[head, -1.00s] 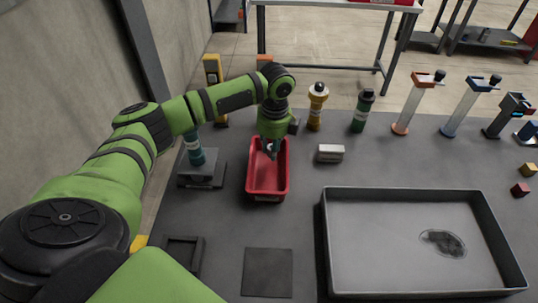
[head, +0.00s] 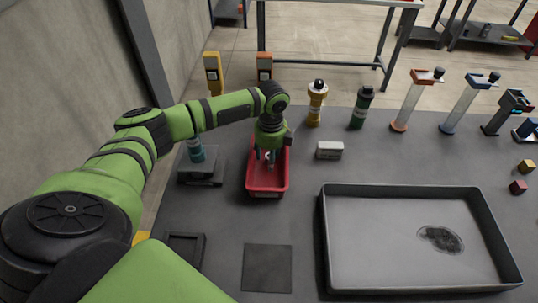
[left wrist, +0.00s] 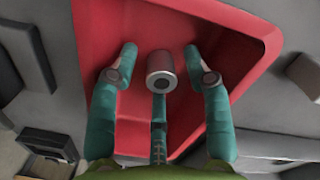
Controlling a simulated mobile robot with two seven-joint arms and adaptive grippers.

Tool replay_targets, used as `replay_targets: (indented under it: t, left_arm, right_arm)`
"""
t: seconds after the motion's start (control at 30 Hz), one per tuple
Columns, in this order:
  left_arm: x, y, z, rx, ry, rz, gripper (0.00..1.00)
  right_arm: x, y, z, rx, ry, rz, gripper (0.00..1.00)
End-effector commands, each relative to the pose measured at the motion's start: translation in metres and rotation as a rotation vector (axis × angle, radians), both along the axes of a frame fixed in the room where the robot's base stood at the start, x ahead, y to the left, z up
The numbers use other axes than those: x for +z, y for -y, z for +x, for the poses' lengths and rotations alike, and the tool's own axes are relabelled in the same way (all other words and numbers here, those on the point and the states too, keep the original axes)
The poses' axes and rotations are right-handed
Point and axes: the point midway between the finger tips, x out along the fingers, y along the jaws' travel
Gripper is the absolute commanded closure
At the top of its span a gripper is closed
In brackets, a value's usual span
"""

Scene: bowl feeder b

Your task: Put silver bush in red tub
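The silver bush (left wrist: 160,72) is a small metal cylinder with a dark hole in its near end. In the left wrist view it shows between the fingers of my left gripper (left wrist: 158,58), with visible gaps to both side fingers. The red tub (head: 267,190) is behind it, and I cannot tell whether the bush rests on the tub's floor. My left gripper also shows in the head view (head: 268,158), pointing down into the tub with its teal fingers spread. My right gripper is not in view.
A large grey tray (head: 335,285) with a dark patch of small parts stands at the right. A grey-white block (head: 329,150) lies right of the tub. Yellow (head: 316,105) and green (head: 361,108) bottles stand behind. A dark square mat (head: 267,270) lies in front.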

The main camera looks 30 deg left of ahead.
Motion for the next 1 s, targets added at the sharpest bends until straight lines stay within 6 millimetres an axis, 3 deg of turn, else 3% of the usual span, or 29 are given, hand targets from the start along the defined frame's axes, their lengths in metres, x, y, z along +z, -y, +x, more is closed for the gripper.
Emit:
replay_targets:
  t: [0.23, 0.37, 0.8, 1.0]
  left_arm:
    - [0.002, 0.0, 0.0, 0.0, 0.001, 0.001, 0.51]
    - [0.014, 0.0, 0.001, 0.0, 0.004, 0.0, 0.51]
    - [0.101, 0.004, 0.001, 0.0, 0.003, 0.0, 0.51]
    - [0.12, 0.005, 0.0, 0.001, 0.001, 0.0, 0.51]
  right_arm:
    - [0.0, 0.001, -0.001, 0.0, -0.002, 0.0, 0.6]
    - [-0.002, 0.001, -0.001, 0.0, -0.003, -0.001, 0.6]
    - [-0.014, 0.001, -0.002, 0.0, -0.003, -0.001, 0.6]
    - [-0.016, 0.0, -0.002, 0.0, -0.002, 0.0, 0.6]
